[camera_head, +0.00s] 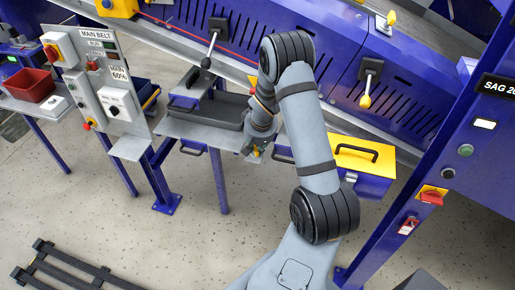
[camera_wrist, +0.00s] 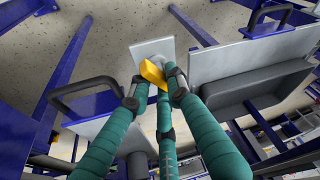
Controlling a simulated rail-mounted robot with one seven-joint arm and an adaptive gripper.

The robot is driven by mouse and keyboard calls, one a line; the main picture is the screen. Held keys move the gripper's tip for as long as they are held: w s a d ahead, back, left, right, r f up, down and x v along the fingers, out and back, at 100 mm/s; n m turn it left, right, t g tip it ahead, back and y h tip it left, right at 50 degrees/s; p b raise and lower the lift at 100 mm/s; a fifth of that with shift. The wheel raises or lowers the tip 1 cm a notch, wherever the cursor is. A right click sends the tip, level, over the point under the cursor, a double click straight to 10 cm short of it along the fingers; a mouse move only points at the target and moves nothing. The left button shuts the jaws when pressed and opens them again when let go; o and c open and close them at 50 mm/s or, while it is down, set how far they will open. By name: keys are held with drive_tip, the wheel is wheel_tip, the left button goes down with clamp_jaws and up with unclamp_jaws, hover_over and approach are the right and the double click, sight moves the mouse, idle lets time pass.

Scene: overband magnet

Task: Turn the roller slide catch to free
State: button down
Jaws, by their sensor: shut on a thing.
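The roller slide catch is a yellow lever (camera_wrist: 153,73) in front of a small light metal plate (camera_wrist: 153,48) in the wrist view. My gripper (camera_wrist: 163,80) has teal fingers with dark tips, closed around the yellow lever. The lever lies tilted between the fingertips, and its gripped part is partly hidden. In the head view my gripper (camera_head: 255,150) is low at the front edge of the frame below the belt, and only a little yellow shows there. No marking of the catch's position is readable.
A dark tray (camera_head: 212,109) on a grey shelf stands left of my gripper. A blue toolbox with a yellow lid (camera_head: 364,158) is to the right. The MAIN BELT panel (camera_head: 95,80) and a red bin (camera_head: 34,86) are at left. A dark pallet (camera_head: 75,268) lies on the floor.

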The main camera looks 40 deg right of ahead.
drive_tip(key=shift+w+a+r+n+y+p, duration=0.15)
drive_tip(key=shift+w+n+p, duration=0.2)
drive_tip(key=shift+p, duration=0.8)
drive_tip(key=shift+w+d+r+n+y+p, duration=0.15)
drive_tip(key=shift+n+p, duration=0.3)
drive_tip(key=shift+p, duration=0.65)
drive_tip(key=shift+a+f, duration=0.1)
drive_tip(key=shift+n+p, duration=0.4)
drive_tip(key=shift+p, duration=0.7)
drive_tip(key=n+p, duration=0.1)
drive_tip(key=p, duration=0.3)
drive_tip(key=shift+n+t+y, duration=0.3)
drive_tip(key=shift+n+y, duration=0.1)
drive_tip(key=shift+p, duration=0.5)
drive_tip(key=shift+n+p, duration=0.4)
drive_tip(key=shift+p, duration=0.15)
drive_tip(key=n+p, duration=0.1)
drive_tip(key=p, duration=0.2)
drive_tip(key=shift+n+y, duration=0.3)
drive_tip(key=shift+y, duration=0.1)
drive_tip(key=c, duration=1.5)
unclamp_jaws()
drive_tip(key=shift+f, duration=0.2)
drive_tip(key=shift+c, duration=0.2)
